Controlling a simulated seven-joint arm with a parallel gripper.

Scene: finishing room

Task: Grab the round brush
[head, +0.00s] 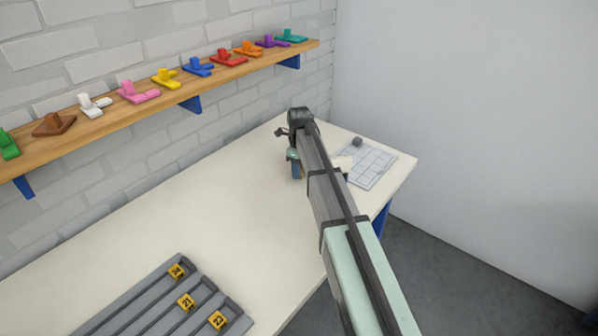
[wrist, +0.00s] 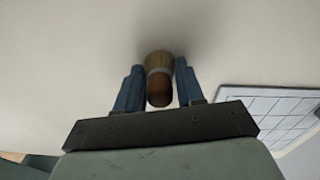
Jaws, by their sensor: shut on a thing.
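The round brush (wrist: 159,88) shows in the wrist view, with a brown handle end toward the camera, a pale band and a tan head beyond it. My gripper (wrist: 160,68) has its two blue fingers on either side of the brush and is shut on it. The brush is over the cream tabletop; I cannot tell whether it touches it. In the head view my gripper (head: 296,174) is over the far part of the table, and the brush cannot be made out there.
A grey grooved rack (head: 150,300) with yellow number tags is at the front left. A wooden shelf (head: 130,111) holds several coloured pieces. The table's middle (head: 200,220) is clear.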

